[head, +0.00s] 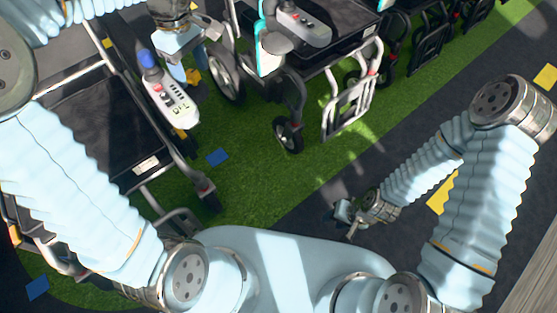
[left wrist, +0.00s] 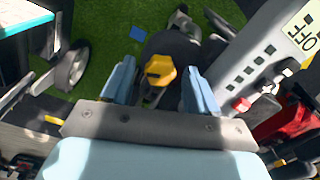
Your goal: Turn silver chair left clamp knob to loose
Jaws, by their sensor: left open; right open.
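A yellow knob (left wrist: 160,70) sits on a dark round mount between the fingers of my left gripper (left wrist: 159,80) in the left wrist view. The fingers are open, one on each side; whether they touch the knob is unclear. In the head view my left gripper (head: 183,60) points down beside a grey control panel (head: 168,98) with a blue-topped stick, on the silver-framed chair (head: 90,52) at left. A yellow patch (head: 193,76) by the fingers may be the knob. My right gripper (head: 352,212) is open and empty, low over the floor.
The control panel, marked OFF, also shows close right of my fingers in the left wrist view (left wrist: 265,60). Another chair with a grey panel (head: 303,24) stands at top centre, and more stand behind it. Green floor (head: 250,180) between is mostly clear.

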